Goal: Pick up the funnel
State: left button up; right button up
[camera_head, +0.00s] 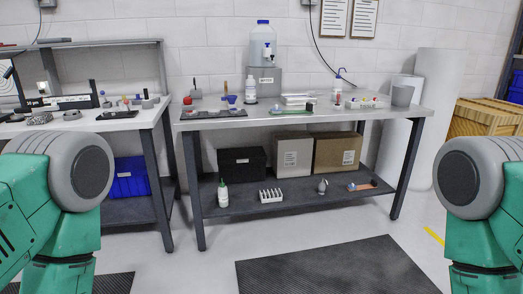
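A small blue cup-shaped thing (231,98), which looks like the funnel, is at the back left of the workbench (310,118), near a dark tray (213,114). It is too small to tell exactly how it rests. A small grey thing (322,186) with a narrow top stands on the bench's lower shelf, and I cannot tell what it is. Only green and grey parts of my two arms show at the left and right edges. Neither gripper is in view.
A large water jug (263,42) on a grey box and a white bottle (250,89) stand right of the blue thing. Another bench (90,122) is at the left. The floor ahead is clear, with a dark mat (335,268).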

aim_at(231, 99)
jog(key=i, duration=2.05)
